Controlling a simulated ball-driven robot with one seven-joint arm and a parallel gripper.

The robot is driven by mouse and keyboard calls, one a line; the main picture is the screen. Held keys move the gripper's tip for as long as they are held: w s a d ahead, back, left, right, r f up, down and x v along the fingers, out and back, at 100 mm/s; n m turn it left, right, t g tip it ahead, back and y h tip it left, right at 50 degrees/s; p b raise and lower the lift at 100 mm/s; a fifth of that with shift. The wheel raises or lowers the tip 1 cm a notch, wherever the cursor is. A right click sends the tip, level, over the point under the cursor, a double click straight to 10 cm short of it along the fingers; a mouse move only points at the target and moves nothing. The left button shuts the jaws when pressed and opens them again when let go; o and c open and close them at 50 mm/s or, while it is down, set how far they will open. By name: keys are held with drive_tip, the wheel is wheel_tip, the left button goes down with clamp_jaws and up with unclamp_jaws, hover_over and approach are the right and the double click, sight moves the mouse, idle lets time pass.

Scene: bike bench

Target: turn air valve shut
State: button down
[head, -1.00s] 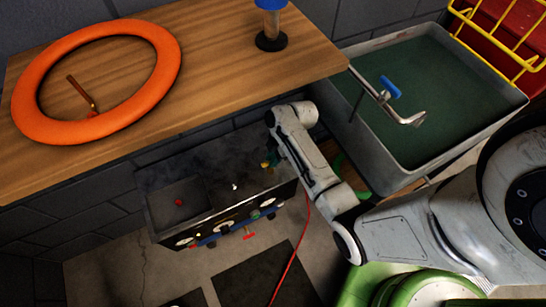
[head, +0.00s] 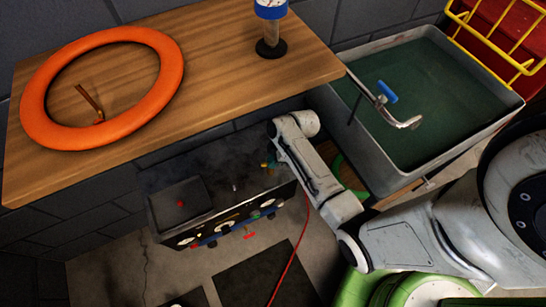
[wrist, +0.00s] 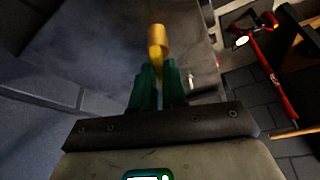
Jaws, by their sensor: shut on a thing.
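My gripper (wrist: 158,88) has green fingers, shut on a yellow, rounded handle (wrist: 157,42) that looks like the air valve's handle. The handle sticks out beyond the fingertips, and its lower part is hidden between them. In the head view, a small yellow and green patch (head: 268,163) shows beside my wrist, above the right part of a dark compressor-like box (head: 165,213). My arm hides most of the gripper there. The valve's body and exact angle cannot be made out.
The box has gauges and knobs on its front. A red hose (head: 291,262) runs down from it to the floor. Above is a wooden bench (head: 215,75) with an orange ring (head: 171,75). A sink-like basin (head: 440,100) with a tap stands at the right.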

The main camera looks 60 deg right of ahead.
drive_tip(key=m+p, duration=0.1)
drive_tip(key=m, duration=0.1)
drive_tip(key=m+h+p, duration=0.1)
drive_tip(key=shift+s+a+r+m+t, duration=0.1)
drive_tip(key=shift+a+r+m+t, duration=0.1)
drive_tip(key=shift+m+t, duration=0.15)
drive_tip(key=m+p, duration=0.1)
drive_tip(key=m, duration=0.1)
drive_tip(key=m+h, duration=0.1)
drive_tip(key=shift+a+f+m+h+p, duration=0.1)
drive_tip(key=shift+a+m+h+p, duration=0.05)
drive_tip(key=shift+m+h+p, duration=0.2)
drive_tip(key=m+h, duration=0.1)
drive_tip(key=m, duration=0.2)
drive_tip(key=m+h+p, duration=0.1)
drive_tip(key=m, duration=0.1)
drive_tip(key=shift+a+f+m, duration=0.1)
drive_tip(key=shift+a+m, duration=0.1)
drive_tip(key=shift+m, duration=0.2)
drive_tip(key=c, duration=1.2)
unclamp_jaws()
drive_tip(key=shift+o, duration=0.2)
drive_tip(key=p+v, duration=0.1)
drive_tip(key=v, duration=0.9)
drive_tip(key=shift+a+r, duration=0.2)
drive_tip(key=shift+r, duration=0.25)
